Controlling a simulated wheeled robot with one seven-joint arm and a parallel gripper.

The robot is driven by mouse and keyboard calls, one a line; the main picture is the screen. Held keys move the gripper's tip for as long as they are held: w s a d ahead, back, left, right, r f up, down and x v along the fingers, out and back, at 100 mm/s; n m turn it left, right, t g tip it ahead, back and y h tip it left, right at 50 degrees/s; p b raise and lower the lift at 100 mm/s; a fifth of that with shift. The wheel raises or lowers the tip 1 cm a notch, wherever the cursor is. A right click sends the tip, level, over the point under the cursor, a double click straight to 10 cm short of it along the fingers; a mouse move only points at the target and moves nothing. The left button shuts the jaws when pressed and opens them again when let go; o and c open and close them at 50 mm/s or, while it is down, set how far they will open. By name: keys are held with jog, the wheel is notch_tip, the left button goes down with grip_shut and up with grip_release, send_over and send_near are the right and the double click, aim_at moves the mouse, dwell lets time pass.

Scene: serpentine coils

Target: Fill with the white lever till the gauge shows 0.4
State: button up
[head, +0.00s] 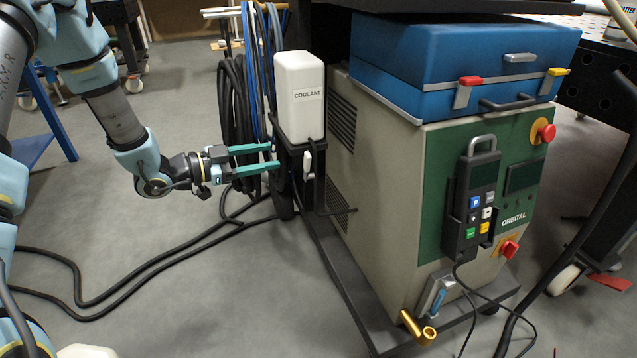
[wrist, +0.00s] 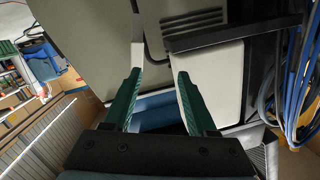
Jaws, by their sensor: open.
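The white lever (head: 308,162) is a small pale piece on the black holder just below the white COOLANT bottle (head: 299,97) in the head view. My gripper (head: 276,156) has its teal fingers apart and empty, pointing at the holder, just left of the lever. In the wrist view, my gripper (wrist: 159,74) is open. A narrow white strip by the left fingertip looks like the lever (wrist: 137,55); I cannot tell whether they touch. The bottle (wrist: 212,82) is behind the right finger. I cannot make out a gauge reading; a dark display (head: 523,176) shows no legible number.
The ORBITAL cabinet (head: 385,195) stands on a dark wheeled base, with a blue case (head: 450,70) on top. Black and blue cables (head: 233,110) hang behind my gripper, and hoses lie on the floor (head: 170,290). The floor left of the cabinet is otherwise open.

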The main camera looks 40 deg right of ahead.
jog(key=s+d+f+m+g+b, duration=0.1)
jog(key=s+d+g, duration=0.1)
jog(key=s+d, duration=0.5)
jog(key=d, duration=0.3)
jog(key=shift+s+d, duration=0.15)
jog(key=shift+d, duration=0.15)
grip_shut()
jog(key=shift+f, duration=0.1)
dwell(1.1)
